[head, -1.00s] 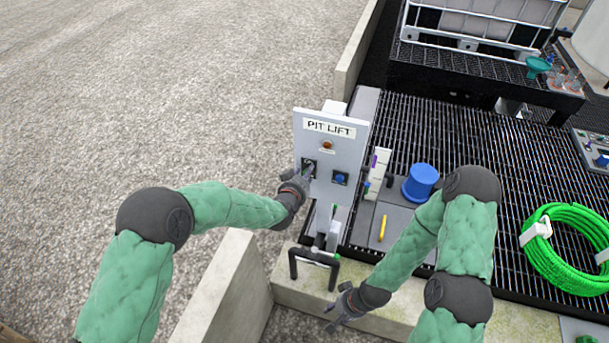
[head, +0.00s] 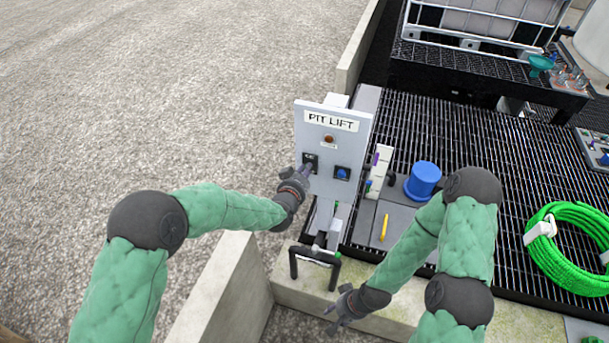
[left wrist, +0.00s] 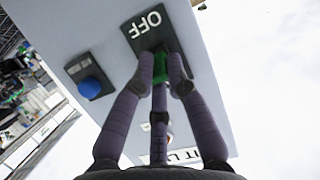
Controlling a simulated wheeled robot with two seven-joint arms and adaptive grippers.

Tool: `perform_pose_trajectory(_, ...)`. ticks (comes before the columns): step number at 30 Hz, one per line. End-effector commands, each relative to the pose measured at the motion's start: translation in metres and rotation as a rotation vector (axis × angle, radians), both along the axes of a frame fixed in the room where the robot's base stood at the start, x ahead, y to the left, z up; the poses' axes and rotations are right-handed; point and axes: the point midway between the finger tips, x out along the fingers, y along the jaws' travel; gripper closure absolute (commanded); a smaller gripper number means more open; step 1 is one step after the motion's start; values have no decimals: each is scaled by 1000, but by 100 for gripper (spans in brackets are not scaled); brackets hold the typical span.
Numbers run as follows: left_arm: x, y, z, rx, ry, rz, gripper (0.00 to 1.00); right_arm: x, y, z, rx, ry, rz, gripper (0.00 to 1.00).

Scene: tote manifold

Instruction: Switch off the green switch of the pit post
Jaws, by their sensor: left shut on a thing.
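The pit post is a grey panel (head: 322,185) lettered PIT LIFT, upright at the walled edge of the grating. Its green switch (left wrist: 161,68) sits on a black plate under the word OFF in the left wrist view. My left gripper (head: 308,170) is at that plate, its fingers (left wrist: 161,82) closed around the green switch from both sides. The switch is mostly hidden by the fingers in the head view. My right gripper (head: 329,320) hangs low by the concrete curb with its fingers apart and empty.
A blue button (head: 342,173) sits right of the switch, below a round lamp (head: 329,139). A black handle frame (head: 315,262) stands below the post. A blue cylinder (head: 423,178) and a green hose coil (head: 565,250) are to the right. Open gravel lies left.

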Motion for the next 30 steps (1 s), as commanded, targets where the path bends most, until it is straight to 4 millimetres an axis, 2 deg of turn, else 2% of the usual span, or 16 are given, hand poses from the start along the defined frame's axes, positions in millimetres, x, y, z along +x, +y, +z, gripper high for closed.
perform_pose_trajectory(1,-1,-2,-8,-3,-16,-5,100,0,0,-15,0,0,0,60)
perform_pose_trajectory(30,-4,-3,-29,-128,-396,-8,100,0,0,-184,0,0,0,60)
